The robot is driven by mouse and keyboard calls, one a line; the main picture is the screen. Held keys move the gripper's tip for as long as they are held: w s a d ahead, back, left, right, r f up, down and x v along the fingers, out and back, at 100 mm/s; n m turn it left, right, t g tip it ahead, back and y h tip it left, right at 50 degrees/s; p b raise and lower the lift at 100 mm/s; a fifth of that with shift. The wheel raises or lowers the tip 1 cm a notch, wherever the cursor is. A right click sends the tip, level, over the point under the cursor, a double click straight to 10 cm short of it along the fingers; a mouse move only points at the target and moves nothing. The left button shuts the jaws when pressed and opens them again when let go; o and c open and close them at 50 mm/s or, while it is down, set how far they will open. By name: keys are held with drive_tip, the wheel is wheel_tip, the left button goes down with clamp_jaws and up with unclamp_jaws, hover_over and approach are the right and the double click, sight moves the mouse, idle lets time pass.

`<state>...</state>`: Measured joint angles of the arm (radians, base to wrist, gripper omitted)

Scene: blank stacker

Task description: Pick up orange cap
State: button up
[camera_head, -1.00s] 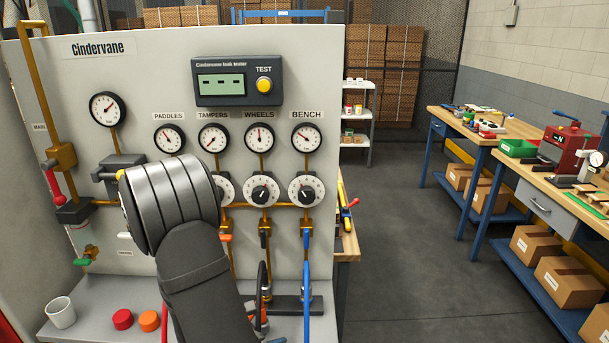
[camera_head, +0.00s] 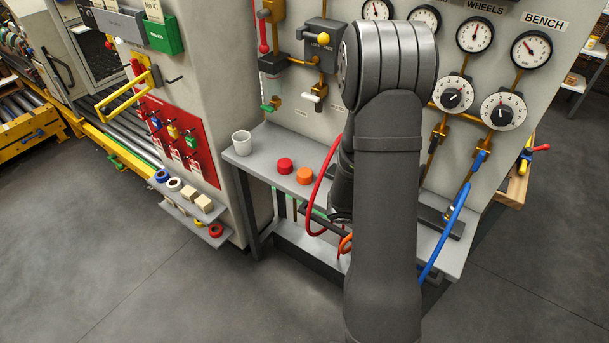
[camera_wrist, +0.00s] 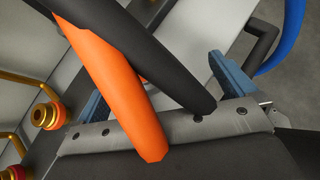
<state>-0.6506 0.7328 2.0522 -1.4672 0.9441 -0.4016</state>
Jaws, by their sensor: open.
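The orange cap (camera_head: 304,175) lies on the grey shelf (camera_head: 262,146) of the test panel in the head view, just right of a red cap (camera_head: 285,166). I cannot make out the orange cap in the wrist view. My gripper (camera_wrist: 162,88) shows in the wrist view as two blue-grey fingers standing well apart, so it is open. An orange hose (camera_wrist: 118,95) and a black hose (camera_wrist: 150,58) cross in front of the fingers, close to the camera. Whether they touch my gripper I cannot tell. My arm hides most of the gripper in the head view.
A white cup (camera_head: 241,143) stands left of the caps. A red hose (camera_head: 318,200) loops down just right of the orange cap, and a blue hose (camera_head: 447,236) hangs further right. Several rings and blocks lie on small shelves at the left. The floor in front is clear.

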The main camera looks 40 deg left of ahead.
sight(304, 174)
drive_tip(key=shift+c, duration=0.2)
drive_tip(key=c, duration=0.8)
drive_tip(key=shift+a, duration=0.15)
drive_tip(key=shift+c, duration=0.2)
drive_tip(key=s+a+n+t+y, duration=0.1)
drive_tip(key=a+n, duration=0.1)
drive_tip(key=a, duration=0.3)
drive_tip(key=s+a+r+n+t+y, duration=0.1)
drive_tip(key=a+n+y, duration=0.1)
drive_tip(key=a, duration=0.4)
drive_tip(key=s+a+r+n+t+y, duration=0.1)
drive_tip(key=a+n, duration=0.1)
drive_tip(key=a, duration=0.3)
drive_tip(key=shift+a+r+t+y, duration=0.1)
drive_tip(key=shift+a+t+y, duration=0.2)
drive_tip(key=shift+a+t, duration=0.1)
drive_tip(key=s+a+r+n+t+y, duration=0.2)
drive_tip(key=s+a+n+y, duration=0.45)
drive_tip(key=a, duration=0.65)
drive_tip(key=shift+m+h, duration=0.55)
drive_tip(key=shift+m, duration=0.1)
drive_tip(key=x, duration=1)
drive_tip(key=shift+w+a+f, duration=0.1)
drive_tip(key=shift+a+f, duration=0.25)
drive_tip(key=shift+f, duration=0.2)
drive_tip(key=shift+g, duration=0.3)
drive_tip(key=shift+x, duration=2.6)
